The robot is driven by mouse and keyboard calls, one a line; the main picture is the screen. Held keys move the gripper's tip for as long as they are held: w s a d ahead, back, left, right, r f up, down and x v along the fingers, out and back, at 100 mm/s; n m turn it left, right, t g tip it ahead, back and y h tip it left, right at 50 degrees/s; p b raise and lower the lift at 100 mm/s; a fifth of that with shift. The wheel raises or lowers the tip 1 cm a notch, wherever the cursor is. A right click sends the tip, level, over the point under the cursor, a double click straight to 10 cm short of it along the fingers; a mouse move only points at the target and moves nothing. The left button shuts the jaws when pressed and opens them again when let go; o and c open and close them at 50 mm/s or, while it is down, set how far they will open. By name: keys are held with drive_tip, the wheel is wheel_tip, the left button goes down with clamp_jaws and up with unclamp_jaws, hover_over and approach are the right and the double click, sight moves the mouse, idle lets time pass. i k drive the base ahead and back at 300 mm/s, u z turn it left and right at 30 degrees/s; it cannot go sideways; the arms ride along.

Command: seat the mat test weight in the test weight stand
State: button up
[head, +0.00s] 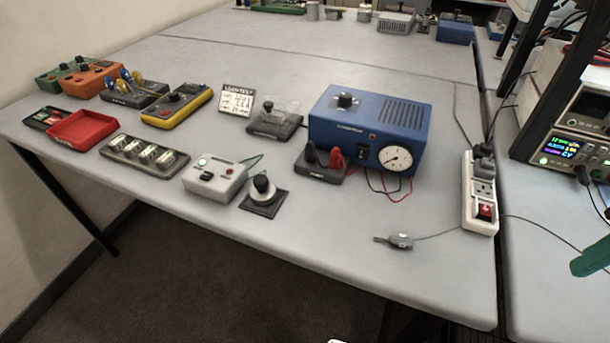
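In the head view, a small weight with a black knob and a pale round base (263,188) stands upright on a dark square mat (270,210) near the front edge of the table. I take it to be the mat test weight. I cannot tell for sure which thing is the test weight stand. A dark base with a clear part on top (275,120) stands behind, beside a printed card (236,100). A dark rack with several pale round-topped pieces (145,157) lies to the left.
A grey box with a green button (215,178) stands just left of the mat. A blue unit with a gauge (368,128) and a dark terminal block (320,165) stand behind right. A power strip (479,195) and grey plug (400,241) lie right.

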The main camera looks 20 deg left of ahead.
sight(263, 193)
drive_tip(key=k, duration=1)
drive_tip(key=u, duration=1.75)
drive_tip(key=i, duration=1.4)
drive_tip(key=z, duration=1.85)
